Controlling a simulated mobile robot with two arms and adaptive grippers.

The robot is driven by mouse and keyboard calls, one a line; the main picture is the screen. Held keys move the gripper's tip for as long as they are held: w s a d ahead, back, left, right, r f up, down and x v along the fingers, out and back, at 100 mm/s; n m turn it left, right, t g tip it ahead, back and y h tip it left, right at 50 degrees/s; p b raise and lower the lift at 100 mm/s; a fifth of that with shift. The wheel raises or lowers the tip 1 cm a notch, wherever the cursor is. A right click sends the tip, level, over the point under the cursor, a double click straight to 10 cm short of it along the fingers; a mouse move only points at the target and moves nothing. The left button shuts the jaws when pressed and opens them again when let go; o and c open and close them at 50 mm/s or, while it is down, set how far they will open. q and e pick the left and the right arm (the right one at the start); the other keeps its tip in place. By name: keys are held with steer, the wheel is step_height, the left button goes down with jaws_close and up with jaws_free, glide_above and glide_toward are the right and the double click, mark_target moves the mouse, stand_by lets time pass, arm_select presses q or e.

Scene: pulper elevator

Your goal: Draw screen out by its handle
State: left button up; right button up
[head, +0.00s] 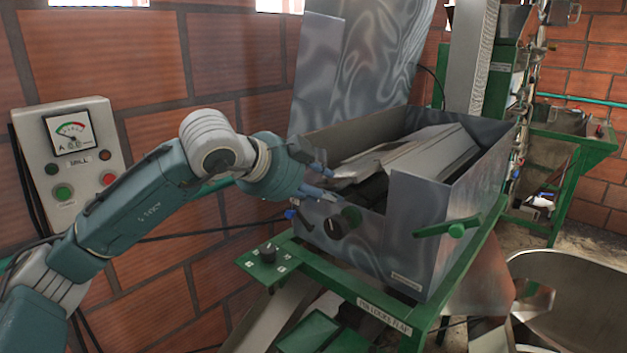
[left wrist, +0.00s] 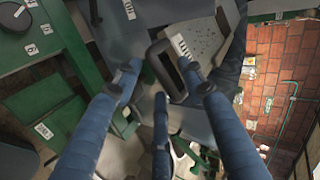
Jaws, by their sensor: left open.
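In the left wrist view, a perforated grey plate, which looks like the screen (left wrist: 203,37), has a dark loop handle (left wrist: 153,62) at its near end. A small white label sits beside the handle. My left gripper (left wrist: 166,86) is open, its blue fingers spread around the area of the handle; I cannot tell whether any finger touches it. In the head view the left gripper (head: 326,180) is at the left front of the open grey metal box (head: 410,240). The handle is not clear in the head view. My right gripper is not in view.
The box stands on a green frame (head: 385,315) with a dark knob panel (head: 268,258) at left. A control box (head: 72,150) hangs on the brick wall. A round metal bowl (head: 580,290) is at lower right.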

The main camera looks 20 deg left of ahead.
arm_select(q)
steer(key=shift+c, duration=0.2)
jaws_close()
steer(key=shift+r, duration=0.1)
steer(key=s+a+b, duration=0.4)
steer(key=s+b, duration=0.2)
steer(key=s, duration=0.5)
steer(key=shift+b, duration=0.4)
stand_by(1.0)
steer(key=shift+s, duration=0.1)
stand_by(0.4)
